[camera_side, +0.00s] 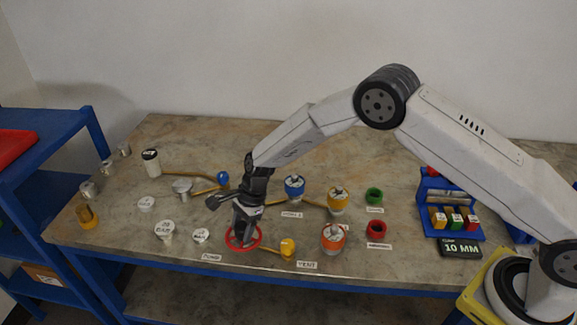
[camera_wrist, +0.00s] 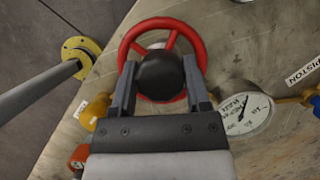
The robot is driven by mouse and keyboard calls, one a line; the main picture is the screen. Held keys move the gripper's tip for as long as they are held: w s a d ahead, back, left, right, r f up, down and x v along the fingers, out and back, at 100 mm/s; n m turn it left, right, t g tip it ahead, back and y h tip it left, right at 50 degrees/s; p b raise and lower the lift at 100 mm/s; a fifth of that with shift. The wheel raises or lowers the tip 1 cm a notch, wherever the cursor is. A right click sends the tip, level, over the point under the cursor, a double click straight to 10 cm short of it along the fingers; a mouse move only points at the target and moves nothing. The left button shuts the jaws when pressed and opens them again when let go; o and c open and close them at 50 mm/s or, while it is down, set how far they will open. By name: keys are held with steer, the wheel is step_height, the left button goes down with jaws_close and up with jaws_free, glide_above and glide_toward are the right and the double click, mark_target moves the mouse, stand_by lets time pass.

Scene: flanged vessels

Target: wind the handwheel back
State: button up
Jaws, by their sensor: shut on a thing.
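The red handwheel (camera_side: 243,237) lies near the front edge of the bench, left of the middle. It has a round rim and spokes. My gripper (camera_side: 245,232) reaches down onto it from above. In the wrist view the handwheel (camera_wrist: 160,29) shows past the fingers, and my gripper (camera_wrist: 158,75) is shut on a dark round knob (camera_wrist: 161,70) at the wheel's near side. The knob hides part of the wheel's hub and near rim.
A pressure gauge (camera_wrist: 243,114) sits beside the wheel. A yellow-orange fitting (camera_side: 288,247) and an orange vessel (camera_side: 333,237) stand to its right. White-topped vessels (camera_side: 165,231) stand to its left. A blue rack (camera_side: 450,215) is at the right.

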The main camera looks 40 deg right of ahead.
steer(key=n+g, duration=0.1)
steer(key=n, duration=0.3)
steer(key=shift+g, duration=0.4)
steer(key=n, duration=0.2)
steer(key=n+g+h, duration=0.1)
steer(key=n, duration=0.1)
steer(key=shift+n+h, duration=0.3)
steer(key=shift+n, duration=0.1)
steer(key=n, duration=0.2)
steer(key=n+g+h, duration=0.1)
steer(key=n, duration=0.1)
steer(key=shift+n+h, duration=0.3)
steer(key=n, duration=0.2)
steer(key=n+h, duration=0.1)
steer(key=n, duration=0.1)
steer(key=shift+g+h, duration=0.3)
steer(key=o, duration=1.3)
steer(key=shift+r, duration=0.1)
